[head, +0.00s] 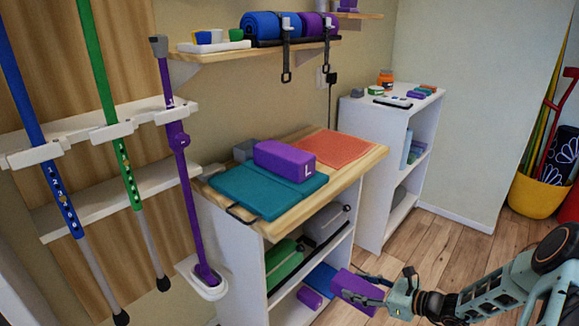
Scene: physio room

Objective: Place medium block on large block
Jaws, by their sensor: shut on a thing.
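The large block (284,158) is purple with a white "L" on its end. It lies on a folded teal mat (245,190) on the wooden top of the white cabinet. My gripper (374,292) is at the lower right, low in front of the cabinet and below its top. It is shut on a purple block (350,285), which is tilted and apart from the large block. I take this held one as the medium block, but no letter on it can be read.
A grey block (244,150) and an orange mat (343,148) share the wooden top (362,160). Another purple block (310,297) and a blue item (321,277) lie on the lower shelf. A second white shelf unit (370,135) stands behind. Open floor (450,245) lies to the right.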

